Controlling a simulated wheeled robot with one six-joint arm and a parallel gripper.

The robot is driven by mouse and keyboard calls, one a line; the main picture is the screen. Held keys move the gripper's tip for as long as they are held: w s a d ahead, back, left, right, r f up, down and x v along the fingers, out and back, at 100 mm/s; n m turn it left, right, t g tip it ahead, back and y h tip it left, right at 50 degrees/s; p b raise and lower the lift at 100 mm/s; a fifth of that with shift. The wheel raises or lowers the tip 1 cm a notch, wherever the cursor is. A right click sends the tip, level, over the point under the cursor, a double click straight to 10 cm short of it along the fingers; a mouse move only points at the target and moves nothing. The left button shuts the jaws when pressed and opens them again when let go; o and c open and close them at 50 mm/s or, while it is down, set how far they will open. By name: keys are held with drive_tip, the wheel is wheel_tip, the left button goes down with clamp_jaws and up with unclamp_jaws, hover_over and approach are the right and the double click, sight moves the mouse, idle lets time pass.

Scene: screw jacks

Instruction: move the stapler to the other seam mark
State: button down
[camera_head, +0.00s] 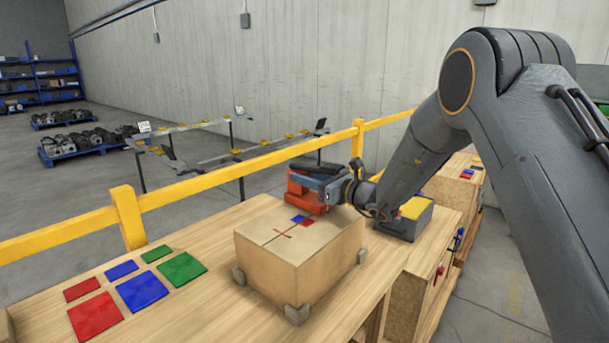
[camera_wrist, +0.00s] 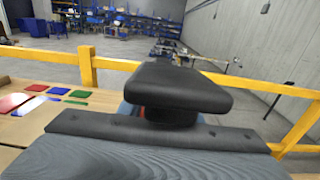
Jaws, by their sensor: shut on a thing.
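The stapler (camera_head: 305,199), red-orange with a dark top, is at the far edge of the carton's top. My gripper (camera_head: 325,184) is shut on it from the right. I cannot tell whether its base touches the carton or hangs just above it. A black handle-like part (camera_wrist: 180,88) fills the middle of the wrist view, with a little red beneath; the fingertips are hidden there. The closed carton (camera_head: 268,262) has a seam across its top. A red cross mark (camera_head: 283,234) lies bare on the seam. Small blue and red patches (camera_head: 302,220) lie nearer the stapler.
Grey corner blocks (camera_head: 297,314) stand at the carton's foot on the wooden table (camera_head: 205,310). Red, blue and green mats (camera_head: 142,292) lie to the left. A grey box with a yellow top (camera_head: 414,208) stands right of the carton. A yellow rail (camera_head: 240,182) runs behind.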

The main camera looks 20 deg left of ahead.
drive_tip(key=shift+r, duration=0.1)
drive_tip(key=c, duration=1.3)
unclamp_jaws()
drive_tip(key=b+v, duration=0.3)
drive_tip(key=v, duration=0.9)
drive_tip(key=shift+s, duration=0.1)
